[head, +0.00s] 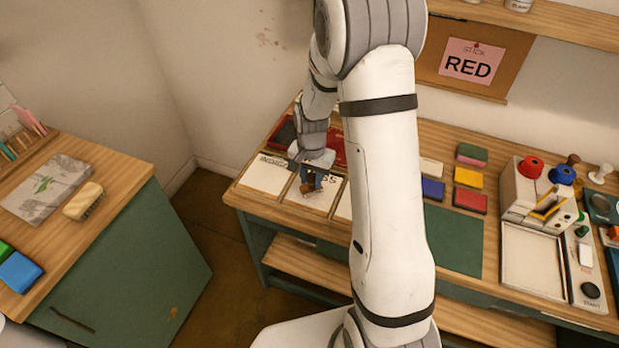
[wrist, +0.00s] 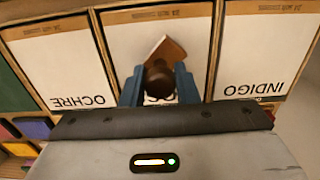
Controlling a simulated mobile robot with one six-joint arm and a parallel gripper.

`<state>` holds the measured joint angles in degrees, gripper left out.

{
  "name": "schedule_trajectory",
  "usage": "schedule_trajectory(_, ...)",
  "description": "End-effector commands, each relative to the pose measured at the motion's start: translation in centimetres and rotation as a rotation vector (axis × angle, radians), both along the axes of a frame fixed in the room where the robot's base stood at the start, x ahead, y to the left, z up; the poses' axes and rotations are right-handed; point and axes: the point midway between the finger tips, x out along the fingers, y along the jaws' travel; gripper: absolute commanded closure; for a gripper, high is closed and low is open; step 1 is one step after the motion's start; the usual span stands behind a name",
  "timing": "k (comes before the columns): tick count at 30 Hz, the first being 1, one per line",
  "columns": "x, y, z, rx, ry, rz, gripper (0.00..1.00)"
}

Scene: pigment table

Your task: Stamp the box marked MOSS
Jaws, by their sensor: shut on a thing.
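My gripper (wrist: 160,85) has blue fingers shut on a stamp (wrist: 159,76) with a dark brown round handle and a brown wooden base, turned at an angle to the box. The stamp is over the white face of the middle box (wrist: 121,40); I cannot tell whether it touches. That box's label is mostly hidden by the gripper and stamp; parts of letters like S show, upside down. The box marked INDIGO (wrist: 262,50) is on its right and the box marked OCHRE (wrist: 66,60) on its left. In the head view my gripper (head: 309,184) is above the middle box (head: 314,200).
Red and dark ink pads (head: 283,134) lie behind the boxes. A pinned note reads STICK RED (head: 471,62). Coloured blocks (head: 469,177), a green mat (head: 455,240) and a white holder (head: 537,200) with red and blue rolls are to the right. My arm hides part of the table.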

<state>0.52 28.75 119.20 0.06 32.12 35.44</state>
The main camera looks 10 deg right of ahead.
Motion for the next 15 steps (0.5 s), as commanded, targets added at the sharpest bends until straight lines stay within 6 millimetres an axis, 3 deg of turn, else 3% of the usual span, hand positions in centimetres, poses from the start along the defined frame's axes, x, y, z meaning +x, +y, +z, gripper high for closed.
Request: schedule_trajectory(15, 0.1, 0.0, 4.6, 0.000, -0.003, -0.001, 0.87)
